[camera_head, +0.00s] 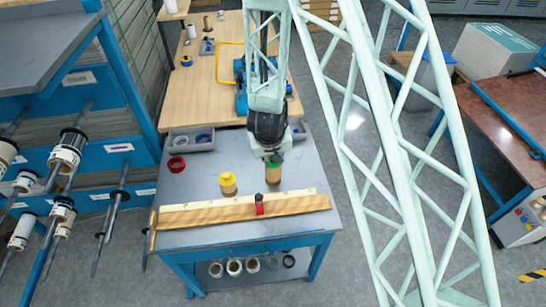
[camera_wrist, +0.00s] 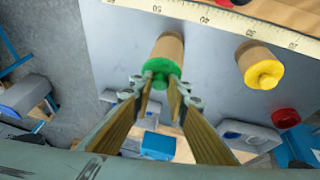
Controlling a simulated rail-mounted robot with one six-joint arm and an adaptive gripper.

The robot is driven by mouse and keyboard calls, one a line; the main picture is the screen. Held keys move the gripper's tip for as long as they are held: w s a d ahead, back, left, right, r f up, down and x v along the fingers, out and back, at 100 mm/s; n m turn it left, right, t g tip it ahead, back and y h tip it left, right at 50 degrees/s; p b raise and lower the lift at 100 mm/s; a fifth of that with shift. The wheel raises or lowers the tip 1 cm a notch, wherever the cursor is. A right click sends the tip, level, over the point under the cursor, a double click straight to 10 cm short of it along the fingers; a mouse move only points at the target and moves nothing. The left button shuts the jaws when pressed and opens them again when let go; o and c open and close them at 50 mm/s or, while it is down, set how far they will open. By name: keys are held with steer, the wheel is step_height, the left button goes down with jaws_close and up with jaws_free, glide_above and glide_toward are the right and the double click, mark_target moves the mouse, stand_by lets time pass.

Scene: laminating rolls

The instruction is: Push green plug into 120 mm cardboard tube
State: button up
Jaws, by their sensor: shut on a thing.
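The green plug (camera_head: 272,163) is at the top end of an upright brown cardboard tube (camera_head: 274,174) on the grey table. In the wrist view the green plug (camera_wrist: 161,69) covers the near end of the tube (camera_wrist: 171,46); I cannot tell how deep it sits. My gripper (camera_head: 273,157) is directly above the tube. In the wrist view my gripper (camera_wrist: 161,82) has its two fingertips at the plug, shut on it. The tips partly hide the plug's lower edge.
Left of the tube stands another tube with a yellow plug (camera_head: 228,181). A red plug (camera_head: 177,164) lies farther left. A ruler (camera_head: 190,212) with a red piece (camera_head: 259,206) runs along the front edge. Grey bins (camera_head: 191,139) stand at the back edge.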

steer(key=shift+s+d+f, duration=0.1)
steer(key=shift+s+f, duration=0.3)
steer(key=shift+f, duration=0.1)
steer(key=o, duration=0.9)
steer(key=shift+w+f, duration=0.1)
steer(key=shift+w+r, duration=0.25)
steer(key=shift+r, duration=0.1)
